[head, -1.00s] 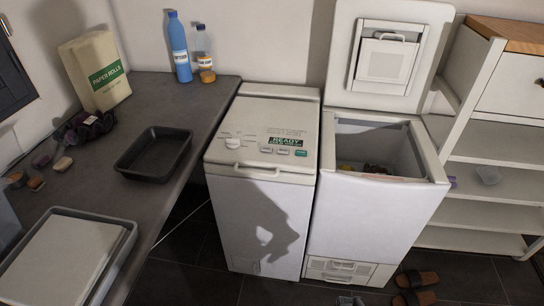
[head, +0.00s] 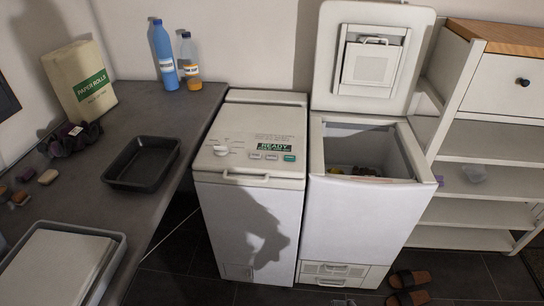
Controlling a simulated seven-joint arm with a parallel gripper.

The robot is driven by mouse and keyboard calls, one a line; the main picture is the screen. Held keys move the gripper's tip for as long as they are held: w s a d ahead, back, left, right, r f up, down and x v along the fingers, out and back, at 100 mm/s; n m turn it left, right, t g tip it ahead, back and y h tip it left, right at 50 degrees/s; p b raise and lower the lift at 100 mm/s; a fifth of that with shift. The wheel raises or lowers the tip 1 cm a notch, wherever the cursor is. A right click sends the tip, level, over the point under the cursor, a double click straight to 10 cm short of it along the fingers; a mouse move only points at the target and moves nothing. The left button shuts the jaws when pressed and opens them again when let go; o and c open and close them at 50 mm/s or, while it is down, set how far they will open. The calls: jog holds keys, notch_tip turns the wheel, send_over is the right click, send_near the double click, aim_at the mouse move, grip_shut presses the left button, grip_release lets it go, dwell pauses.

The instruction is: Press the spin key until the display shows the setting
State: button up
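The left toploader (head: 245,190) is white with its lid shut. Its top panel carries a round white knob (head: 221,150) at the left and a dark green display (head: 276,147) that appears to read READY. Below the display is a row of small keys: pale ones (head: 262,156) and a green one (head: 289,158) at the right end. The key labels are too small to read. The right toploader (head: 355,220) stands beside it with its lid (head: 376,58) raised, and some dark and yellowish items show inside. My gripper is not in view; only an arm-like shadow falls on the left machine's front.
White shelves (head: 480,155) stand right. Sandals (head: 408,288) lie on the floor.

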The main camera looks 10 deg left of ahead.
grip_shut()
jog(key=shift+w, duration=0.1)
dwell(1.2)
